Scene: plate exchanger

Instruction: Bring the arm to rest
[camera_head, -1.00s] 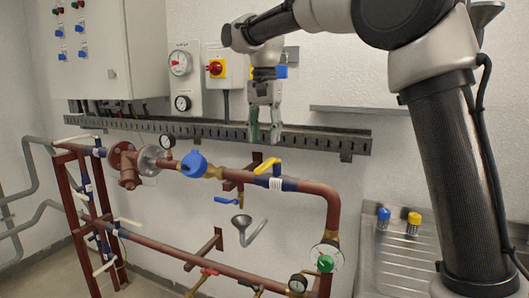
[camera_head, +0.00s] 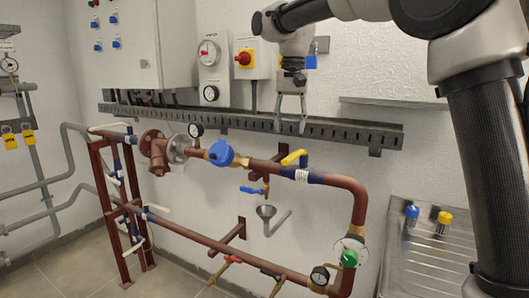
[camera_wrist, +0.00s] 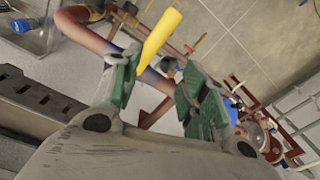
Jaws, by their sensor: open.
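My gripper (camera_head: 290,126) hangs from my arm in the upper middle of the head view, pointing down, in front of the grey slotted rail. Its fingers are apart and nothing is between them. It is above the red-brown pipe (camera_head: 325,181) and the yellow-handled valve (camera_head: 294,158), apart from both. In the wrist view the green-padded fingers (camera_wrist: 158,92) are spread. The yellow handle (camera_wrist: 161,33) shows beyond and between them. My arm reaches in from the upper right of the head view.
The slotted rail (camera_head: 235,121) runs along the wall behind my gripper. A red-and-yellow switch (camera_head: 243,59) and gauges are on the wall. A blue round fitting (camera_head: 220,153) sits on the pipe. A steel drainboard (camera_head: 425,262) at right bears a blue-capped bottle (camera_head: 411,215) and a yellow-capped one (camera_head: 444,222).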

